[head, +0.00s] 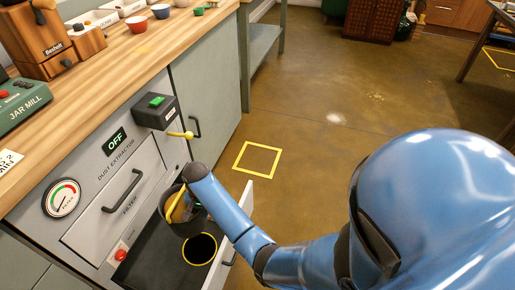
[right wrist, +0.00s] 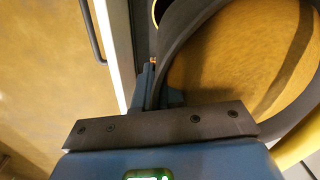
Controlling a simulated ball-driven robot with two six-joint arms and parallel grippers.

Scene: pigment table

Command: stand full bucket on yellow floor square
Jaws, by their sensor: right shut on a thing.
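A dark bucket (head: 168,206) with a yellow part near its top is over the open drawer, partly hidden by my right arm. In the right wrist view, its dark curved rim (right wrist: 182,50) surrounds ochre material (right wrist: 235,60). My right gripper (right wrist: 155,92) is shut on this rim. The yellow floor square (head: 236,167), a painted outline, lies on the brown floor to the right of the drawer. It looks empty. My left gripper is out of view.
The open drawer (head: 150,255) has a yellow-ringed round opening (head: 200,249) below the bucket. Its pale front panel (head: 246,200) stands between bucket and floor square. A dust extractor (head: 112,168) reads OFF. Floor around the square is clear; another yellow outline (head: 497,64) lies far right.

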